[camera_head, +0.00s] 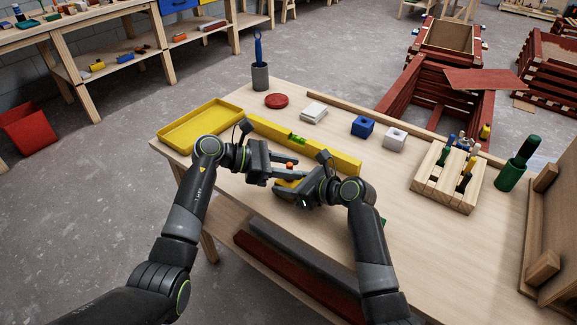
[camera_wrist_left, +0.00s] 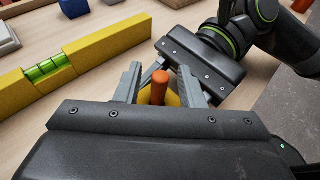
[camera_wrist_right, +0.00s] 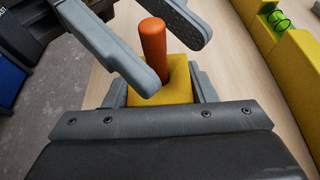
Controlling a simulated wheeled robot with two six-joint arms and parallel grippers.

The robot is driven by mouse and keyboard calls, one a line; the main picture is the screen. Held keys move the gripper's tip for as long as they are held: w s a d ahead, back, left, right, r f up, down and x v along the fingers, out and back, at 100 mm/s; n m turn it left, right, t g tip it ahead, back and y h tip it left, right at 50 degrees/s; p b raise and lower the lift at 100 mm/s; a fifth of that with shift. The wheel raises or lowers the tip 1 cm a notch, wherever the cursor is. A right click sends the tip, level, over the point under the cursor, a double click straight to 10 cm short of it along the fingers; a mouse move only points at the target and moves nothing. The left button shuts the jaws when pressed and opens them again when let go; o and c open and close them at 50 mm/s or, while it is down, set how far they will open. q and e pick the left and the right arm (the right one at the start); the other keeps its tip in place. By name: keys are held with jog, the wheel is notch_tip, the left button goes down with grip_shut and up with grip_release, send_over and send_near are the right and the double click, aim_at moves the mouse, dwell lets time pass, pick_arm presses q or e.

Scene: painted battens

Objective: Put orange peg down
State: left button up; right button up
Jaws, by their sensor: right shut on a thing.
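The orange peg (camera_head: 289,165) stands upright in or on a yellow block (camera_wrist_right: 178,82). My left gripper (camera_head: 284,172) has its fingers on either side of the peg, with gaps visible beside it in the left wrist view (camera_wrist_left: 160,85), so it is open. My right gripper (camera_head: 290,188) is shut on the yellow block, as the right wrist view (camera_wrist_right: 160,92) shows. The peg's lower end is hidden in the block. I cannot tell whether the block touches the table.
A yellow spirit level (camera_head: 330,155) lies just behind the grippers, near a yellow tray (camera_head: 200,125). A blue block (camera_head: 362,127), a white block (camera_head: 394,138) and a slotted wooden rack (camera_head: 445,180) stand to the right. The tabletop (camera_head: 420,240) at front right is clear.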

pick_arm(q)
jog(key=shift+r, duration=0.2)
jog(key=v, duration=1.2)
